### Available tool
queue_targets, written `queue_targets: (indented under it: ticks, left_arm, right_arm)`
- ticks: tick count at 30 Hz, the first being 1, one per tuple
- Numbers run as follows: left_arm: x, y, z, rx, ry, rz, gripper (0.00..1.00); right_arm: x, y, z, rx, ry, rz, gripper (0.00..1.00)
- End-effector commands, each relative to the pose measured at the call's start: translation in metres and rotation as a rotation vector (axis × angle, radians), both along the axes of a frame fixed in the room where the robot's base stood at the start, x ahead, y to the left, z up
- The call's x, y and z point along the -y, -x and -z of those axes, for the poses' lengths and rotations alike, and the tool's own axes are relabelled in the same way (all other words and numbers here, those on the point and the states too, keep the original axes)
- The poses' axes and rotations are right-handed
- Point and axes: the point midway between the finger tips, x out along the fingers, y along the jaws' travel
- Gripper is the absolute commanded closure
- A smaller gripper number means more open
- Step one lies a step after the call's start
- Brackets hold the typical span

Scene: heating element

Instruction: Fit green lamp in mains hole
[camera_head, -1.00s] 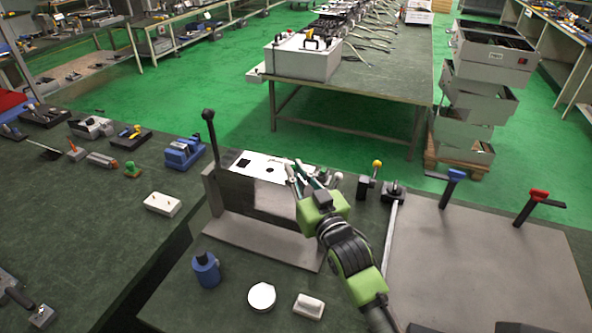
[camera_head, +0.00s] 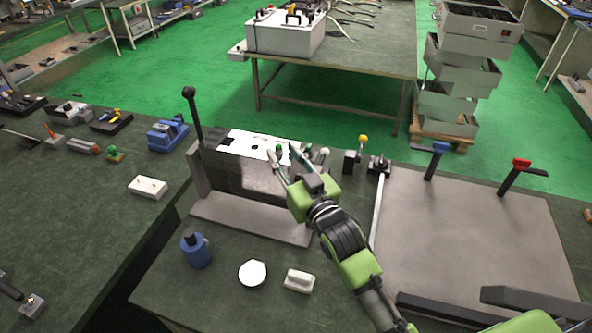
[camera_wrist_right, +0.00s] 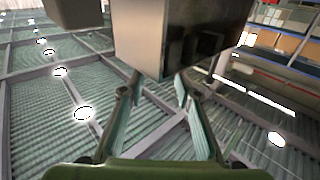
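A white panel plate (camera_head: 238,144) with dark holes lies on top of a grey metal housing (camera_head: 226,172). A small green lamp (camera_head: 279,149) shows at the right part of the plate, between my right gripper's fingers; I cannot tell whether it is fully seated or in which hole. My right gripper (camera_head: 284,154) has its fingers spread, pointing at the plate. In the right wrist view its fingers (camera_wrist_right: 155,90) are apart with nothing visible between them, below a metal box-like body (camera_wrist_right: 185,35). My left gripper is not in view.
A black-knobbed lever (camera_head: 190,105) stands left of the housing. A blue bottle-like object (camera_head: 196,251), white disc (camera_head: 252,273) and white block (camera_head: 299,281) lie in front. A yellow-knobbed part (camera_head: 361,146) and a bare grey plate (camera_head: 460,235) are to the right.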

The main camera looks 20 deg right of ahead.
Motion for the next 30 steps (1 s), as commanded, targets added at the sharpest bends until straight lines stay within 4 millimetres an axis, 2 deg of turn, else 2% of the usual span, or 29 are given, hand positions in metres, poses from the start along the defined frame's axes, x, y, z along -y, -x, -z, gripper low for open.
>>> queue_targets:
  ticks: [6, 13, 19, 30]
  left_arm:
    - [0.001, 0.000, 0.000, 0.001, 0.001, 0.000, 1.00]
    - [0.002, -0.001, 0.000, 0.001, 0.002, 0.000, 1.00]
    - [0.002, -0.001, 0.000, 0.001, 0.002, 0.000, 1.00]
    - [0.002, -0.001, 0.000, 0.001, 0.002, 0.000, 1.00]
  right_arm:
    - [0.009, 0.048, 0.004, -0.003, 0.002, 0.000, 0.70]
    - [0.016, 0.085, 0.005, -0.001, 0.001, 0.000, 0.70]
    - [0.018, 0.097, 0.005, -0.001, 0.001, 0.000, 0.70]
    - [0.018, 0.098, 0.005, 0.000, 0.001, 0.000, 0.70]
